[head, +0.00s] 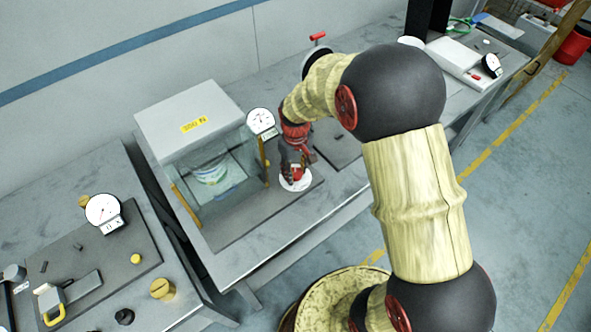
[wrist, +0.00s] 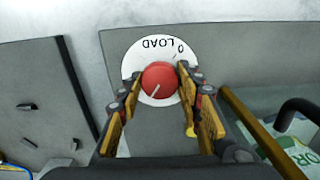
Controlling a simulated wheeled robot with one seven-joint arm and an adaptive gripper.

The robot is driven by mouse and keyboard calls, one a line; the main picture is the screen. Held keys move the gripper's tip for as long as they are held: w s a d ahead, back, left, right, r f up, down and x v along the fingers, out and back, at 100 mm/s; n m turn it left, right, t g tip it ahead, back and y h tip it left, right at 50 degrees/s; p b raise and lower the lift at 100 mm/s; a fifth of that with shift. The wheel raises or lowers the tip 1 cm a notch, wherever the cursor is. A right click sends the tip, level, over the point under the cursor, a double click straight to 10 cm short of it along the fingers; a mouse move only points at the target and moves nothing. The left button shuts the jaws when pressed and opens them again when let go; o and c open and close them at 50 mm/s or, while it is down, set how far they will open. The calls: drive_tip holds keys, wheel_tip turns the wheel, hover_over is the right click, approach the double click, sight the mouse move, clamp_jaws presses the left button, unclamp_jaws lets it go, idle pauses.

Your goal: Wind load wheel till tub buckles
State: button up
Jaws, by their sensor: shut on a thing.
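The load wheel is a red knob (wrist: 160,80) on a white round dial plate (wrist: 139,52) marked "LOAD" and "0". In the wrist view its white line points to the lower left, away from the 0 mark. My gripper (wrist: 159,84) has a finger on each side of the knob and is shut on it. In the head view my gripper (head: 295,168) reaches down over the dial plate (head: 296,185). The tub (head: 212,171), white with green, stands upright behind clear panels in the press box (head: 185,112). No buckle shows, but the glass blurs its wall.
A round gauge (head: 261,121) stands at the box's right corner; its reading is too small to tell. A yellow post (wrist: 255,125) is close right of my fingers. Another gauge (head: 103,210) is on the left bench.

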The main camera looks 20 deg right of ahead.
sight(295, 173)
drive_tip(key=shift+m+p, duration=0.6)
drive_tip(key=shift+m, duration=1.5)
drive_tip(key=o, duration=1.1)
drive_tip(key=shift+c, duration=0.2)
drive_tip(key=shift+o, duration=0.5)
wheel_tip(295, 173, up, 12)
